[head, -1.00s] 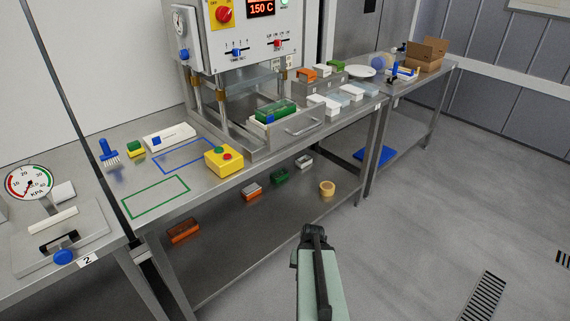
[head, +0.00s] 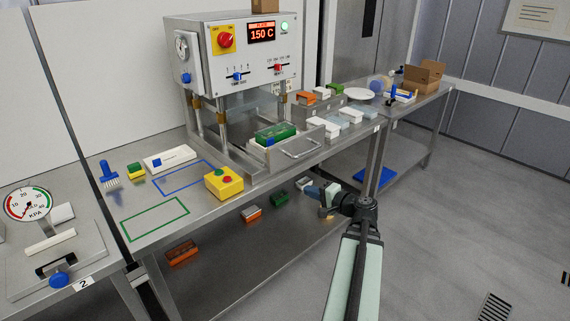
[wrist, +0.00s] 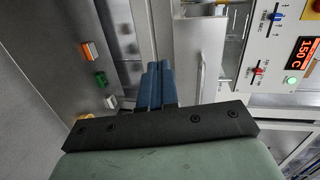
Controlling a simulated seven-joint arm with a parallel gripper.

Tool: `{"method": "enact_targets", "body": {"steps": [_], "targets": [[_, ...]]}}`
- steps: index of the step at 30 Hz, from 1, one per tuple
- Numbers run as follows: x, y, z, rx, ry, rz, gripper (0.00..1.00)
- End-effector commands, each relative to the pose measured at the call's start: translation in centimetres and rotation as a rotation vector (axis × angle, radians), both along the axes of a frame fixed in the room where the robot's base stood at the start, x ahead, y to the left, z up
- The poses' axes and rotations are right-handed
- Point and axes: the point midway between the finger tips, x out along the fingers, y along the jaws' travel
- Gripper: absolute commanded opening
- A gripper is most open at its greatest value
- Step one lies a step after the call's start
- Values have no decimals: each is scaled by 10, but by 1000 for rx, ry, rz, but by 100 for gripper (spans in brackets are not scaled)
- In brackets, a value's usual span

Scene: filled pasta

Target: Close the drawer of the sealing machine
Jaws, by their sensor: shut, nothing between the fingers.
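The sealing machine (head: 240,62) stands on the steel bench, with a red knob and a display reading 150 C. Its metal drawer (head: 310,143) sticks out at the front, with a bar handle (head: 300,152) on its front face. A green tray (head: 275,133) lies in the drawer. The handle also shows in the wrist view (wrist: 201,85), upright and just right of my fingers. My gripper (head: 322,193) has blue fingers, shut together and empty. It is in front of the bench, below and right of the handle, apart from it. The fingers also show in the wrist view (wrist: 156,78).
A yellow box with a red button (head: 224,182) stands left of the drawer. White and grey tubs (head: 340,120) stand close on its right. The lower shelf holds several small trays, including an orange one (head: 251,213). Open floor lies right of the bench.

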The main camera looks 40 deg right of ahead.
Motion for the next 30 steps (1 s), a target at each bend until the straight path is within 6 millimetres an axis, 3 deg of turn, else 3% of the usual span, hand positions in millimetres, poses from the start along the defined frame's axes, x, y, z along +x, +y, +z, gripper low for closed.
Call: {"method": "enact_targets", "body": {"steps": [6, 14, 30], "targets": [[4, -7, 34, 73, -167, -45, 0], [14, -12, 39, 66, -197, -65, 0], [101, -13, 39, 66, -196, -63, 0]]}}
